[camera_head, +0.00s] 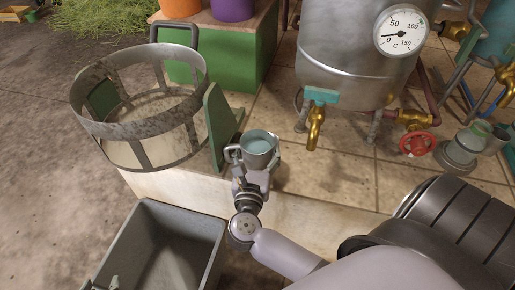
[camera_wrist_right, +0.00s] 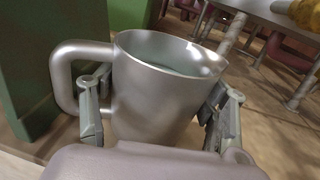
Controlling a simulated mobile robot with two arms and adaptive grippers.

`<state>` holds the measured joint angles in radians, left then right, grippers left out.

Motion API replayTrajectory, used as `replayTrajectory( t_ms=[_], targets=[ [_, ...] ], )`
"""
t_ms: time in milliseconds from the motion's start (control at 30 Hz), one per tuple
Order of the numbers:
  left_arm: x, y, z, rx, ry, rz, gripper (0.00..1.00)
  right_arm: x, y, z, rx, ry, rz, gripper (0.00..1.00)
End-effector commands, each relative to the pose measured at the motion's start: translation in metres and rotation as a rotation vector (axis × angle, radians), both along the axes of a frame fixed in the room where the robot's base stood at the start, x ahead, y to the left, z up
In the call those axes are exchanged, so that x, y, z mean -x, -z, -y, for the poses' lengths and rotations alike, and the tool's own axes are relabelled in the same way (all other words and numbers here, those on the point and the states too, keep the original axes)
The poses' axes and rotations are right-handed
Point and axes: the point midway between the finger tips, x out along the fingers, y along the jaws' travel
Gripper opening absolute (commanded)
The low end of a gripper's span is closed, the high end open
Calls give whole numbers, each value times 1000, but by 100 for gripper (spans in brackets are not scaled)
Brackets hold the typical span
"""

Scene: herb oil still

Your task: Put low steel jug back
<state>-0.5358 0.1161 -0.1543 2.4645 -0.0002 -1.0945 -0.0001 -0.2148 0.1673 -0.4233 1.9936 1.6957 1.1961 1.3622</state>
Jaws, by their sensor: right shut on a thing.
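The low steel jug (camera_head: 259,147) is a small metal jug with a side handle and pale liquid inside. My right gripper (camera_head: 252,172) is shut around its body, one finger on each side. In the right wrist view the jug (camera_wrist_right: 165,90) is upright between the fingers of my right gripper (camera_wrist_right: 160,118), with its handle to the left. It is above or on the tiled top near the front edge; I cannot tell whether it touches. My left gripper is not in view.
A green upright plate (camera_head: 219,125) stands close left of the jug, beside a round metal basket (camera_head: 140,130). A steel still (camera_head: 345,60) with a gauge and brass tap (camera_head: 315,128) stands behind right. A grey bin (camera_head: 165,245) is in front. Tiles (camera_head: 330,170) right of the jug are clear.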

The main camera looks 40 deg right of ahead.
Motion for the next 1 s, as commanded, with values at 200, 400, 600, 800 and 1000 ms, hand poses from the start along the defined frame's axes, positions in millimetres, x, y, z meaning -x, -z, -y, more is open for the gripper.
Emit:
replayTrajectory(
  t_ms=[200, 400, 600, 800, 1000],
  targets=[
    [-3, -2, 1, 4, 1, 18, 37, 0, 1, 0, 0, 0, 0, 76],
    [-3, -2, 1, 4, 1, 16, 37, 0, 1, 0, 0, 0, 0, 89],
    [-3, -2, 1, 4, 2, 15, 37, 0, 1, 0, 0, 0, 0, 89],
    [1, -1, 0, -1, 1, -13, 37, 0, -2, 0, 0, 0, 0, 89],
    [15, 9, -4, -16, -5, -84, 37, 27, 0, -25, -5, -2, -7, 89]
  ],
)
